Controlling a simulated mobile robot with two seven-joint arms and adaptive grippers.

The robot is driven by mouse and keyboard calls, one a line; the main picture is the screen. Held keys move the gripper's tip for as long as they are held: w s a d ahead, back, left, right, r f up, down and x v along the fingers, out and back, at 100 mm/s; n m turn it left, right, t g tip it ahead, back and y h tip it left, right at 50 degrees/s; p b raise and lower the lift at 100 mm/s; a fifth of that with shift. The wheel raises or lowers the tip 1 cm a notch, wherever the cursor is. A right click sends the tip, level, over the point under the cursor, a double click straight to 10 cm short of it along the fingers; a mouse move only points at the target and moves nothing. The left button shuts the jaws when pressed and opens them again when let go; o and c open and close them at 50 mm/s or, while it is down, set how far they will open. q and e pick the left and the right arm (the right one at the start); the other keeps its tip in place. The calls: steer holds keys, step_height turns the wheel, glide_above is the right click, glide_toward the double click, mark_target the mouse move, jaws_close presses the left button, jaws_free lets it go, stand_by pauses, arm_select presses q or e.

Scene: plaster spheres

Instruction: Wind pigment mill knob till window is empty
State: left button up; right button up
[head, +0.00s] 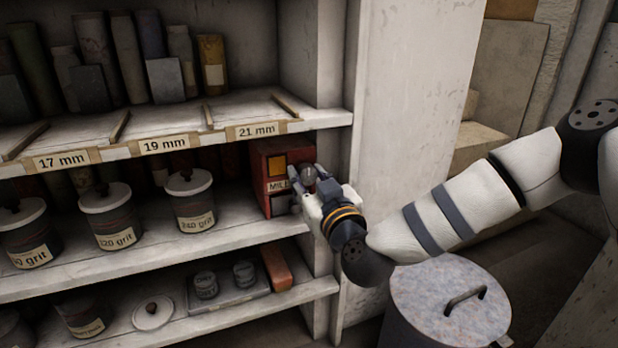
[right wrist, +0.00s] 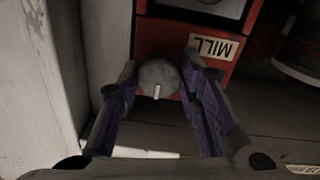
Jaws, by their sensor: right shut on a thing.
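The pigment mill (head: 283,150) is a red box with a "MILL" label, standing at the right end of the middle shelf. Its window (head: 276,166) looks orange in the head view. The round grey knob (right wrist: 158,74) is on the mill's front and has a white mark pointing down in that view. My right gripper (head: 312,184) is at the mill's front; in the wrist view its fingers (right wrist: 158,82) are shut on the knob from both sides. My left gripper is out of view.
Lidded grit jars (head: 192,200) stand left of the mill on the same shelf. A shelf wall (right wrist: 45,80) is close beside the gripper. A shelf with millimetre labels (head: 165,144) runs above. A lidded bin (head: 449,310) stands below my right arm.

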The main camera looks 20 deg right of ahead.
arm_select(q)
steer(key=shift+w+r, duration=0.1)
